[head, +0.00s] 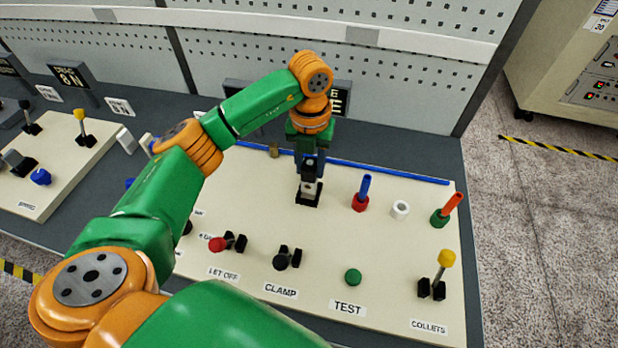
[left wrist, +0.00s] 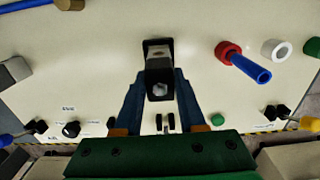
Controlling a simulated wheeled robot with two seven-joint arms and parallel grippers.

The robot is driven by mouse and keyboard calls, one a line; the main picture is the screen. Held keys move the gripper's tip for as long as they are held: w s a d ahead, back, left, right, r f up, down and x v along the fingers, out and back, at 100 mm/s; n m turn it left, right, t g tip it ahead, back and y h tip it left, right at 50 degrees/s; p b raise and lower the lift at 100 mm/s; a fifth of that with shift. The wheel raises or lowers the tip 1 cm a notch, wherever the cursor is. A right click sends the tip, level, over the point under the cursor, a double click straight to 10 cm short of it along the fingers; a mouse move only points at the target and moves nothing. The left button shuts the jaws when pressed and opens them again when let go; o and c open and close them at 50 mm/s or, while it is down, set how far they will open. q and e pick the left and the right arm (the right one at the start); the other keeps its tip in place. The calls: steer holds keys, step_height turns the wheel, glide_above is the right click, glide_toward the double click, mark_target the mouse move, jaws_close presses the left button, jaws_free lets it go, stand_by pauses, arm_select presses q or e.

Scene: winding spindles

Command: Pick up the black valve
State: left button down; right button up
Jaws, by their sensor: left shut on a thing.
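A small block-like piece with a pale grey body (head: 309,187) stands upright in a black square base (head: 307,199) on the cream panel. I take it for the black valve, though little of it shows. In the left wrist view the piece (left wrist: 159,62) shows a grey face and a dark end, with the black base (left wrist: 157,43) behind it. My left gripper (head: 310,170) points down over it, and its blue fingers (left wrist: 160,85) are shut on its two sides. The fingers and wrist hide part of it. My right gripper is in neither view.
To the right stand a blue rod in a red collet (head: 361,203), a white ring (head: 400,209) and an orange rod in a green collet (head: 440,219). In front are a black-knobbed lever (head: 281,261), a green button (head: 353,277) and a yellow-knobbed lever (head: 446,258). A blue rail (head: 400,175) runs behind.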

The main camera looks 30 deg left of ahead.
arm_select(q)
steer(key=w+d+r+p, duration=0.1)
steer(key=w+d+r, duration=0.1)
steer(key=d+r, duration=0.2)
steer(key=w+d+r+p, duration=0.1)
steer(key=w+d+r, duration=0.2)
steer(key=d, duration=0.6)
step_height(320, 180, up, 3)
steer(key=shift+w+f+p, duration=0.2)
steer(key=shift+w+p, duration=0.05)
steer(key=shift+p, duration=0.05)
